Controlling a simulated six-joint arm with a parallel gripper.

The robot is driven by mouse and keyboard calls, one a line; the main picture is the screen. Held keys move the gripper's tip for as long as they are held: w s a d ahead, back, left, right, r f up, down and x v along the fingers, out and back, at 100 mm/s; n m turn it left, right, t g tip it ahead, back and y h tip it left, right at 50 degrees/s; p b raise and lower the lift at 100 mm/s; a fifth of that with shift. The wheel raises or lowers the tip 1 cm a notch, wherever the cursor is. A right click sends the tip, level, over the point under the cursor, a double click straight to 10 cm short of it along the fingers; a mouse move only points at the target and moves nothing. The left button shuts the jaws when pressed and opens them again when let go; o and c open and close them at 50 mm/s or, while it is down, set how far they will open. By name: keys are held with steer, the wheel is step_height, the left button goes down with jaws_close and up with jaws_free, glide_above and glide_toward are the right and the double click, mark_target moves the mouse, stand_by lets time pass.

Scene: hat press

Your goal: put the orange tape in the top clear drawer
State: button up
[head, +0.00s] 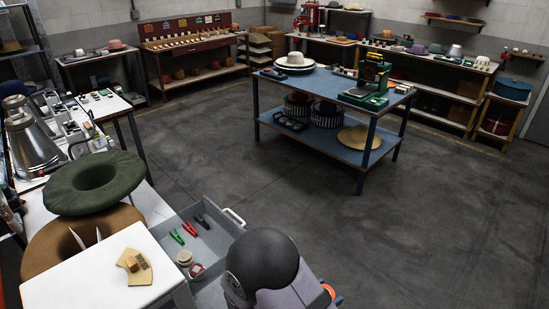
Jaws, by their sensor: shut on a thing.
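An open grey drawer (233,236) with a white handle stands out from the white cabinet (58,289) at the lower left. In it lie green, red and black clips and two small round items (184,257), which may be rolls. I cannot tell whether this is the clear drawer. My arm's dark rounded part covers the drawer's near right side. A small orange curved piece (329,291) shows beside my arm at the bottom edge; I cannot tell whether it is the tape or part of my arm. My gripper and anything in it are out of view.
On the cabinet top lie a tan curved piece (139,276) and a small wooden block. Green (70,199) and brown (45,245) hat shapes sit behind it. A blue worktable (330,94) stands mid-room. Open floor lies between.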

steer(key=shift+s+d+f, duration=0.2)
steer(key=shift+d+f, duration=0.1)
steer(key=shift+d, duration=0.15)
steer(key=shift+s+d+f, duration=0.15)
steer(key=shift+d+f, duration=0.15)
steer(key=shift+d, duration=0.15)
